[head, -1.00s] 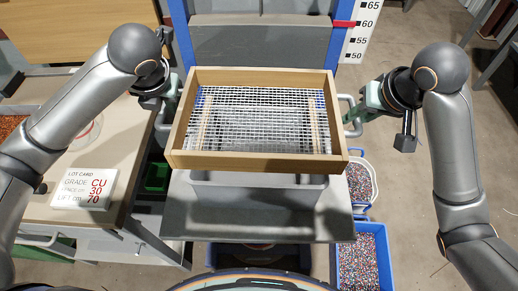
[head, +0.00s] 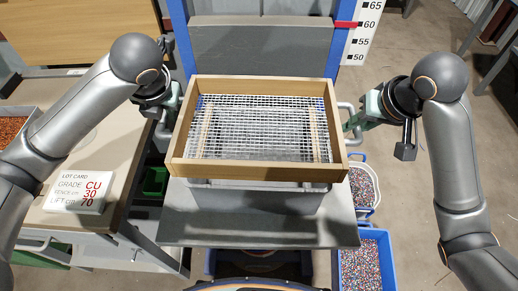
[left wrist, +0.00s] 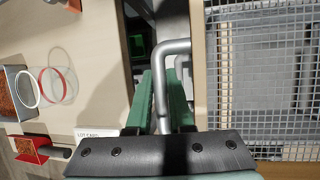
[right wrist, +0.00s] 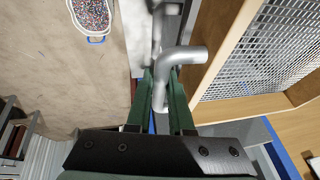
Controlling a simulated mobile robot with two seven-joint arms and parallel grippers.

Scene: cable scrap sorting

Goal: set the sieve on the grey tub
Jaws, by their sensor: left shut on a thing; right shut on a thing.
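The sieve (head: 258,170) is a wooden frame with wire mesh, roughly level over the grey tub (head: 258,200). The tub stands on a grey platform; only its front and part of its rim show below the sieve. I cannot tell whether the sieve touches the rim. My left gripper (head: 176,104) is shut on the sieve's left metal handle, which also shows in the left wrist view (left wrist: 175,48). My right gripper (head: 350,122) is shut on the right handle, which also shows in the right wrist view (right wrist: 185,56).
The grey platform (head: 258,232) has bare room in front of the tub. A blue-framed back panel (head: 262,48) and a height scale (head: 359,38) stand behind. A bench with a lot card (head: 80,192) is at left. Bins of granules (head: 363,262) stand low at right.

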